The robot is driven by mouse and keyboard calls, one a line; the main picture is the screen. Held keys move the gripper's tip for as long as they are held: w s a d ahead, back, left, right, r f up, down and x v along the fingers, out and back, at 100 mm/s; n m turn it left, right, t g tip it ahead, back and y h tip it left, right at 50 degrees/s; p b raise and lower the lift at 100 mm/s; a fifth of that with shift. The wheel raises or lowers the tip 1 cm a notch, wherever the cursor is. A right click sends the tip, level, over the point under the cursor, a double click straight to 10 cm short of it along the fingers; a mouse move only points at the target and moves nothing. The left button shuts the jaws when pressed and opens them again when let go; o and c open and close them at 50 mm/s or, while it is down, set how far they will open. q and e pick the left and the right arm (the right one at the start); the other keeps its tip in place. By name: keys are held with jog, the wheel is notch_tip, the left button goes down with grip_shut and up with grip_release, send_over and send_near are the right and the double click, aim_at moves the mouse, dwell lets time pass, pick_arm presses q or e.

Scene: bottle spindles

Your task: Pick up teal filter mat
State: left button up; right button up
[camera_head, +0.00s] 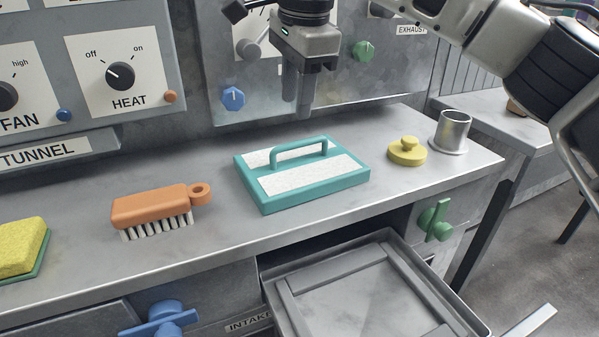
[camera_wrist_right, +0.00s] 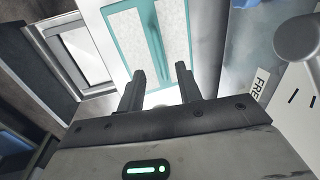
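The teal filter mat (camera_head: 318,182), a teal frame with white panels and a raised teal handle (camera_head: 300,150), lies flat on the grey counter. My right gripper (camera_head: 299,108) points down above and behind the mat in the head view, apart from it. In the right wrist view my right gripper (camera_wrist_right: 159,74) has its two fingers apart with nothing between them. The mat (camera_wrist_right: 123,38) shows there beyond the fingertips, its handle (camera_wrist_right: 152,32) running roughly in line with the gap. My left gripper is not in view.
An orange brush (camera_head: 150,206) and a yellow sponge (camera_head: 18,248) lie to the left on the counter. A yellow knobbed disc (camera_head: 407,154) and a metal cup (camera_head: 453,130) stand to the right. An open drawer (camera_head: 365,300) is below; a control panel (camera_head: 225,60) rises behind.

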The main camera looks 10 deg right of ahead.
aim_at(295, 144)
jog(key=f, duration=0.3)
jog(key=shift+w+f, duration=0.2)
jog(key=shift+w, duration=0.15)
jog(key=f, duration=0.1)
jog(key=f+b, duration=0.1)
jog(key=f, duration=0.1)
jog(key=f+b, duration=0.1)
jog(key=shift+w+d+f, duration=0.1)
jog(key=shift+w+f, duration=0.15)
jog(key=shift+w, duration=0.05)
jog(key=shift+w+f, duration=0.15)
jog(key=shift+f, duration=0.25)
jog(key=shift+c, duration=0.8)
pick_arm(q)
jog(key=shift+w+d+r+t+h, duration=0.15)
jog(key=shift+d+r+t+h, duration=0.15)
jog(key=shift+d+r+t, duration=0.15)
pick_arm(e)
jog(key=shift+r, duration=0.1)
grip_shut()
